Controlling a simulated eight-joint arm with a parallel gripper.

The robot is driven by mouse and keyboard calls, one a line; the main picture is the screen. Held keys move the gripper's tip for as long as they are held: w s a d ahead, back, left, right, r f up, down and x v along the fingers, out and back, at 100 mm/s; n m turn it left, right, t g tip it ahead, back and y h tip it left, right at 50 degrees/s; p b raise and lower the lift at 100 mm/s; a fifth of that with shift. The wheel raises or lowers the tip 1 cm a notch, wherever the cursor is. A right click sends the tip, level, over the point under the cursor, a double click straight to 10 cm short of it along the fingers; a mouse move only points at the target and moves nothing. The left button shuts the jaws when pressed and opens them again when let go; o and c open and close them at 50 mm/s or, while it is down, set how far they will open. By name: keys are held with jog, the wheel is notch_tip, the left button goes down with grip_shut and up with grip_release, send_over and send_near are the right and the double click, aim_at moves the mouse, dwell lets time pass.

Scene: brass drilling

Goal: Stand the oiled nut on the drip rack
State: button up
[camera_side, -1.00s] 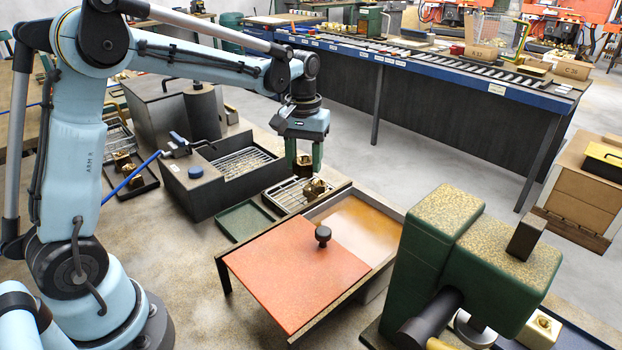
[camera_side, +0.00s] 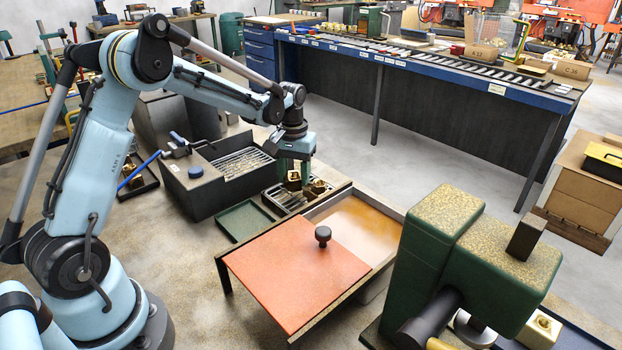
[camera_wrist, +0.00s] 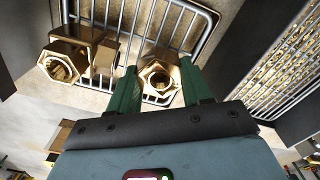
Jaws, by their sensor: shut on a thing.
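My gripper (camera_side: 293,174) is shut on a brass nut (camera_side: 293,185), low over the left part of the wire drip rack (camera_side: 272,199). In the wrist view, the nut (camera_wrist: 159,80) sits between my gripper's two green fingers (camera_wrist: 160,92), its open hexagonal end facing the camera. The rack's wires (camera_wrist: 180,22) run just behind it. Whether the nut touches the wires I cannot tell. Another brass fitting (camera_side: 318,188) is on the rack, right of the held nut; in the wrist view this fitting (camera_wrist: 70,58) is at the left, close to one finger.
A dark basin with a grate (camera_side: 243,162) stands left of the rack. A shallow green tray (camera_side: 243,220) lies in front of the basin. A tank of amber liquid (camera_side: 362,225), partly covered by a red lid (camera_side: 295,270) with a black knob, stands in front of the rack.

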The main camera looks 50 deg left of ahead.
aim_at(294, 175)
jog(key=shift+f, duration=0.1)
jog(key=o, duration=1.4)
notch_tip(294, 175, up, 12)
jog(key=f, duration=0.1)
jog(key=s+d+r+m+t, duration=0.3)
jog(key=s+d+r, duration=0.1)
jog(key=s+d, duration=0.35)
jog(key=shift+s+d+f+m+t, duration=0.5)
jog(key=shift+s+d+f+t, duration=0.25)
jog(key=shift+s, duration=0.75)
jog(key=shift+s+d+f+m+t, duration=0.5)
jog(key=shift+s+d+f+t, duration=0.3)
jog(key=shift+s, duration=0.7)
jog(key=shift+s+d+f+m+t, duration=0.6)
jog(key=shift+s+d, duration=0.25)
jog(key=shift+s, duration=0.65)
